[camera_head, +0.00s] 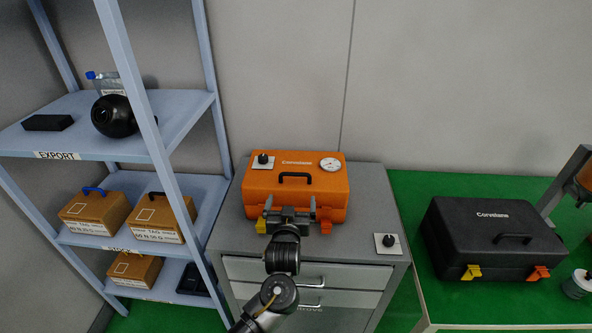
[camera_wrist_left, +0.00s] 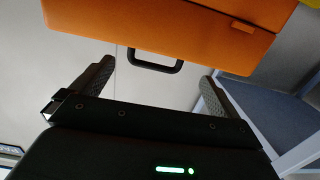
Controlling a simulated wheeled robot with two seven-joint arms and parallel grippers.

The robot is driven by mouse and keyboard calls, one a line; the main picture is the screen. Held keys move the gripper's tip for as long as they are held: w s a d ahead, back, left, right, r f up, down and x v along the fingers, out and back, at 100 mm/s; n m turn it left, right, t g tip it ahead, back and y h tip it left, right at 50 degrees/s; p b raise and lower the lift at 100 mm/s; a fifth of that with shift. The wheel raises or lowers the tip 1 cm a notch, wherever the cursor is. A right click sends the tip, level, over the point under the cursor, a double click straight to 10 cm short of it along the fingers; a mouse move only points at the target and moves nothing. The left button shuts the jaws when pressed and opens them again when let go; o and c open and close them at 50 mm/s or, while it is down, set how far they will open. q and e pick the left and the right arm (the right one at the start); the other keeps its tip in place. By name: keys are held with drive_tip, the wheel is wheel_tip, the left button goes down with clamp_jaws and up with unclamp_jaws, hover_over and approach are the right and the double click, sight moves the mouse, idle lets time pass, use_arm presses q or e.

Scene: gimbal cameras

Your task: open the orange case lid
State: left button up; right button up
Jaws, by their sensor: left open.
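The orange case (camera_head: 330,185) sits on the grey cabinet top, its lid shut, with a black handle (camera_head: 295,176) on top. A yellow latch (camera_head: 261,226) and an orange latch (camera_head: 326,227) show at its front lower edge. My left gripper (camera_head: 291,204) is at the case's front, between the latches, its jaws open with nothing between them. In the left wrist view, the spread fingers (camera_wrist_left: 155,80) point toward the orange case (camera_wrist_left: 185,25) and its handle (camera_wrist_left: 160,67). I cannot tell whether the fingers touch the case. My right gripper is not in view.
A white dial (camera_head: 330,164) and a black knob on a plate (camera_head: 263,161) are on the lid. Another knob plate (camera_head: 388,243) is on the cabinet (camera_head: 372,205). A blue-grey shelf (camera_head: 190,110) stands left. A black case (camera_head: 490,240) is on the green surface right.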

sight(296, 179)
use_arm(q)
drive_tip(key=w+r, duration=0.2)
drive_tip(key=shift+w+d+r+t, duration=0.15)
drive_tip(key=shift+d+r+t, duration=0.15)
drive_tip(key=shift+t, duration=0.1)
drive_tip(key=w+p, duration=0.1)
drive_tip(key=w, duration=0.8)
drive_tip(key=shift+w+a+f, duration=0.1)
drive_tip(key=shift+w, duration=0.25)
